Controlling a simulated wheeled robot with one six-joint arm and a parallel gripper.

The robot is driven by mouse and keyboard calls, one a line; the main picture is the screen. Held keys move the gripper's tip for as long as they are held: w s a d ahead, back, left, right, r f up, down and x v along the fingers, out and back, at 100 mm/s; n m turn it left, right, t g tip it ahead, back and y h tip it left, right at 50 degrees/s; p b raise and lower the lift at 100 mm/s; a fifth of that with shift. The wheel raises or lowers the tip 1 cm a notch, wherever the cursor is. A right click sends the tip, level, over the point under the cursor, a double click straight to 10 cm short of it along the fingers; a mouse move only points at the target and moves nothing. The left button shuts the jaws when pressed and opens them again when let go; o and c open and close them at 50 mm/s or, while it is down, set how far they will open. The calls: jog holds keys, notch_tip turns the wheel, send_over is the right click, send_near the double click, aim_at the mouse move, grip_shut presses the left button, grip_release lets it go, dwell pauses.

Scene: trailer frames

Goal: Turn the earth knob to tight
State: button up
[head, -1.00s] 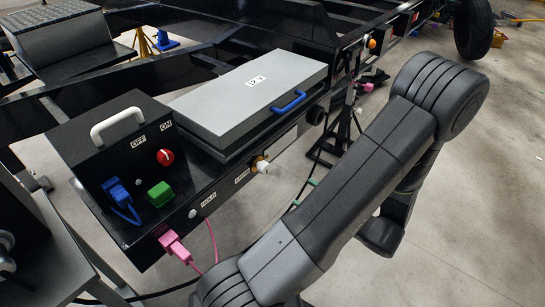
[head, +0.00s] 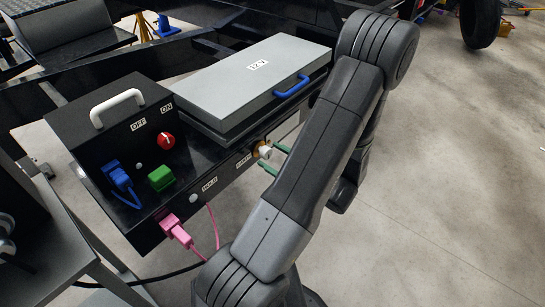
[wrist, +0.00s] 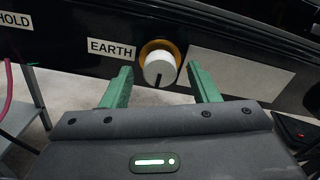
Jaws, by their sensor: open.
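The earth knob (wrist: 159,68) is a white round knob with a dark pointer line aimed down, on an orange-brown base. It sits on the black front panel, right of the EARTH label (wrist: 111,48). The head view shows the knob (head: 265,151) side-on. My gripper (head: 269,155) is open, with its green fingers pointing at the panel. In the wrist view one finger is on each side of the knob, slightly below it, with visible gaps. No word reading "tight" is legible.
A blank pale plate (wrist: 240,72) is right of the knob. Left along the panel are a white button (head: 194,198) and a pink plug (head: 177,231) with its cable. The grey 12 V box (head: 235,85) with a blue handle sits above. Open floor lies to the right.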

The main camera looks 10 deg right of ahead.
jog(key=shift+w+a, duration=0.2)
jog(key=shift+w, duration=0.05)
jog(key=c, duration=1)
